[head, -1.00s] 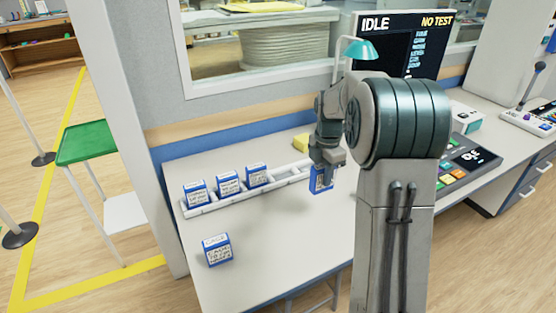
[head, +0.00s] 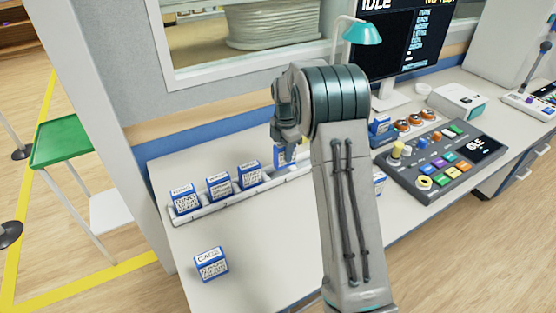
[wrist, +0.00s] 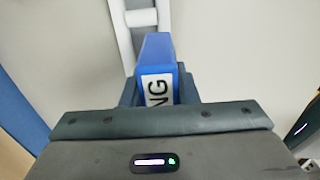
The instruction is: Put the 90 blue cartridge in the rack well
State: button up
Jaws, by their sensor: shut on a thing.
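My gripper (head: 287,146) is shut on a blue cartridge (head: 280,157) with a white label. In the head view it holds the cartridge at the white rack (head: 203,209), to the right of the cartridges standing in it. Whether the cartridge is in a well or just above it cannot be told. In the wrist view the held cartridge (wrist: 157,60) shows a blue top and a label with the letters "NG"; its number is not readable. The white rack (wrist: 124,30) runs just beyond it. Three blue-and-white cartridges (head: 185,199) stand in the rack's left part.
Another cartridge (head: 211,264) stands alone on the table (head: 255,245) in front of the rack. A control panel (head: 440,160) with coloured buttons, a teal lamp (head: 362,33) and a monitor (head: 405,50) are to the right. The table in front of the rack is mostly clear.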

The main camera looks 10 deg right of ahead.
jog(key=shift+w+a+f+p, duration=0.1)
jog(key=shift+w+a+f, duration=0.2)
jog(key=shift+f, duration=0.6)
jog(key=shift+w+a+f+p, duration=0.1)
jog(key=shift+w+a+f, duration=0.2)
jog(key=shift+f, duration=0.6)
jog(key=shift+w+a+f+p, duration=0.1)
jog(key=shift+w+a+f, duration=0.2)
jog(key=shift+f, duration=0.6)
jog(key=shift+d, duration=0.1)
jog(key=shift+f, duration=0.15)
jog(key=o, duration=1)
